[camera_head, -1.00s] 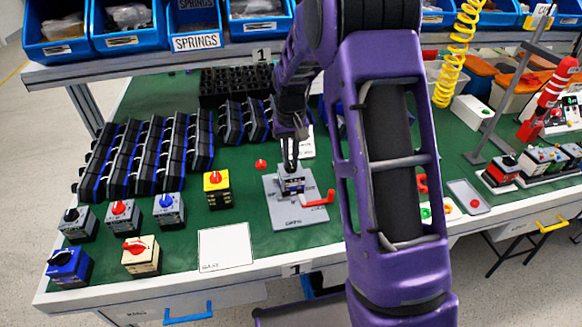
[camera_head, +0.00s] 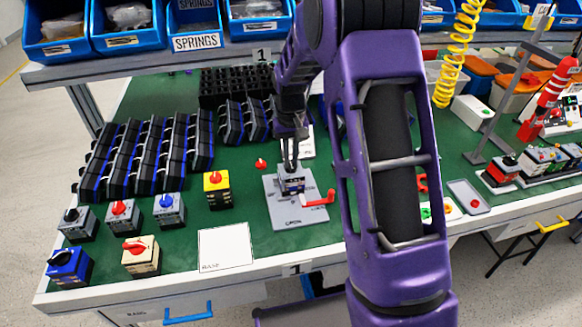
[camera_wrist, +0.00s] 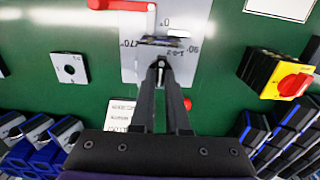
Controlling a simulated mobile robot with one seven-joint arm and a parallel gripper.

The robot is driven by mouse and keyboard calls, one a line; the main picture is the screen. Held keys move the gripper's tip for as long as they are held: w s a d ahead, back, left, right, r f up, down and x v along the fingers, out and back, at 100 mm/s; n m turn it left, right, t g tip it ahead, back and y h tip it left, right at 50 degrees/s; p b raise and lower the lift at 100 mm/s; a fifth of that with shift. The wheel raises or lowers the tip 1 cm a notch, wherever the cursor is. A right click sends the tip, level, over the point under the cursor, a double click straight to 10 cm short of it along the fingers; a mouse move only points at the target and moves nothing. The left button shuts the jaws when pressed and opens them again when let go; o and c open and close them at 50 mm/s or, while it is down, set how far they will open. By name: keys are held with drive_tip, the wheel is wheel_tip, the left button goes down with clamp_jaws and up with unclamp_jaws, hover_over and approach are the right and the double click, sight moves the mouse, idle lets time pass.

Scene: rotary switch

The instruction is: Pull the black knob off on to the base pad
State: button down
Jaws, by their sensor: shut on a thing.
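My gripper (camera_head: 290,166) points down over the switch on the grey fixture plate (camera_head: 290,217). Its fingertips (camera_wrist: 160,64) are shut on the black knob, which is small and mostly hidden between them. I cannot tell whether the knob still sits on its shaft. The switch body (camera_head: 292,186) is grey with a dark label, beside a red clamp handle (camera_head: 320,200). In the wrist view, angle marks show on the plate (camera_wrist: 195,22) around the switch. The base pad (camera_head: 225,248) is a bare white sheet to the front left; its edge shows in the wrist view (camera_wrist: 285,8).
A yellow switch with a red knob (camera_head: 216,190) stands left of the fixture. Several other switches stand at the front left, including a cream one (camera_head: 140,256). A small red part (camera_head: 261,163) lies behind the plate. Racks of black modules (camera_head: 150,155) fill the back left.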

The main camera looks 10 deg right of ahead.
sight(291, 163)
drive_tip(key=shift+r, duration=0.2)
idle(0.6)
drive_tip(key=shift+r+p, duration=2.15)
drive_tip(key=shift+r, duration=2)
drive_tip(key=shift+a+f, duration=0.1)
